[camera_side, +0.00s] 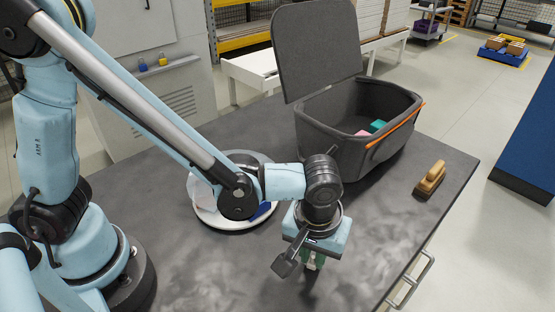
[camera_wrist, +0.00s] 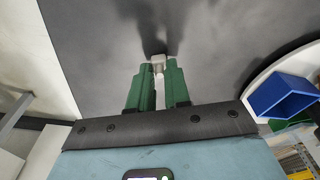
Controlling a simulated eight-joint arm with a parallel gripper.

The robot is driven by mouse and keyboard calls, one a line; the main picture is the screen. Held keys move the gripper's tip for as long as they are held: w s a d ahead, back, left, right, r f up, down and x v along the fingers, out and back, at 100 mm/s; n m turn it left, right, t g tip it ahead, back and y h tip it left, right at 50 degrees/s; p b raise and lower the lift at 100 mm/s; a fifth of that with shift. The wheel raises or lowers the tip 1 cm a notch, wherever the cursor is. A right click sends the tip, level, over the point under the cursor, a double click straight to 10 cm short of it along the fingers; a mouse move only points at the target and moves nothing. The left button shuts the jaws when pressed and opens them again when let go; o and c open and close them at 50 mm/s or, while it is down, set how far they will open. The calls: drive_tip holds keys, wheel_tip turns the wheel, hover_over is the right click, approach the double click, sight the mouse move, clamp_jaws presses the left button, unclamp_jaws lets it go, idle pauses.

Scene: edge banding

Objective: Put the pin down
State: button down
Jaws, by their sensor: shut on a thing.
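My gripper (camera_side: 312,264) points down over the dark table (camera_side: 200,270) near its front edge. In the wrist view, its two green fingers (camera_wrist: 157,72) are closed on a small pale grey pin (camera_wrist: 158,62) at their tips. A dark patch lies just beyond the pin, and I cannot tell whether it is part of the pin or shadow. I cannot tell whether the pin touches the tabletop. In the side view the pin is too small or hidden to make out.
A white round tray (camera_side: 222,222) with a blue open box (camera_wrist: 284,94) lies left of my gripper. A dark lidded bin (camera_side: 335,108), lid raised, holds pink and teal pieces. An orange strip (camera_side: 397,124) runs along its rim. A wooden brush (camera_side: 431,177) lies at right.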

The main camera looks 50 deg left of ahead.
drive_tip(key=shift+f, duration=0.15)
drive_tip(key=c, duration=1.1)
unclamp_jaws()
wheel_tip(320, 180, up, 12)
drive_tip(key=s, duration=0.1)
drive_tip(key=a+m+t, duration=0.1)
drive_tip(key=a+t, duration=0.1)
drive_tip(key=a, duration=0.5)
drive_tip(key=a+m+t, duration=0.2)
drive_tip(key=a, duration=0.5)
drive_tip(key=a+m+t, duration=0.1)
drive_tip(key=a+t, duration=0.1)
drive_tip(key=a, duration=0.6)
drive_tip(key=shift+w+r+h, duration=0.25)
drive_tip(key=shift+r+h, duration=0.05)
drive_tip(key=shift+r, duration=0.1)
